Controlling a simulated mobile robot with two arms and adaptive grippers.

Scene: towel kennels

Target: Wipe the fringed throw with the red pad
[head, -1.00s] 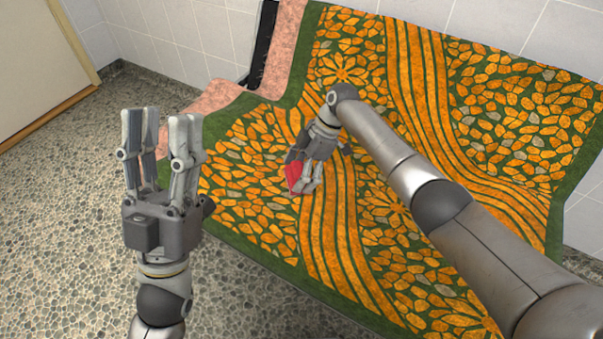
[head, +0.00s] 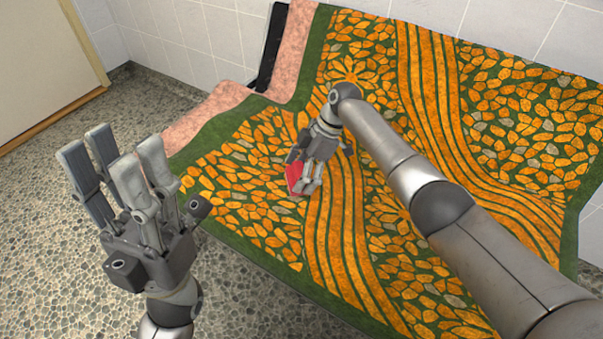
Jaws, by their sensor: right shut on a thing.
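The throw (head: 240,185) is orange and green with leaf shapes and wavy stripes, with a dark green border. It is draped over a pink seat and its back, and part of it is hidden by my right arm. My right gripper (head: 304,183) is low over the seat part of the throw, shut on the red pad (head: 293,178). The pad appears to touch the throw, beside the stripes. My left gripper (head: 115,175) is open and empty, raised over the floor to the left of the throw.
The pink seat (head: 215,108) shows at the upper left of the throw, with a dark frame part (head: 270,50) beside it. A tiled wall (head: 190,45) stands behind. The pebbled floor (head: 40,240) is clear at the left, near a pale door (head: 40,55).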

